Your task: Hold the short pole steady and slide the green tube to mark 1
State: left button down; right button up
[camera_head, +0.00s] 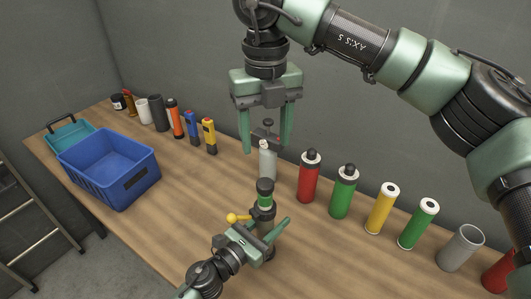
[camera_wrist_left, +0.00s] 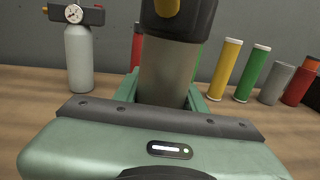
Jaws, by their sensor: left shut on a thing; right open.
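The short pole (camera_head: 264,213) stands upright on the table, with a black top and a green band, apparently the green tube (camera_head: 264,200), around its upper part. My left gripper (camera_head: 262,232) is shut on the pole below the band. In the left wrist view the pole's grey body (camera_wrist_left: 167,75) sits between the fingers, with a black collar and yellow knob above; the green tube is out of that view. My right gripper (camera_head: 266,146) is open and empty, pointing down, above and beyond the pole in the picture. I cannot make out mark 1.
A silver gauge bottle (camera_head: 267,163) appears below and between the right fingers; its depth is unclear. Red (camera_head: 309,178) and green (camera_head: 343,193) bottles and several cylinders line the right. A blue crate (camera_head: 128,185) stands left. The table between crate and pole is clear.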

dwell(0.4)
pick_arm(q)
jog(key=c, duration=0.7)
grip_release()
jog(key=shift+c, duration=0.2)
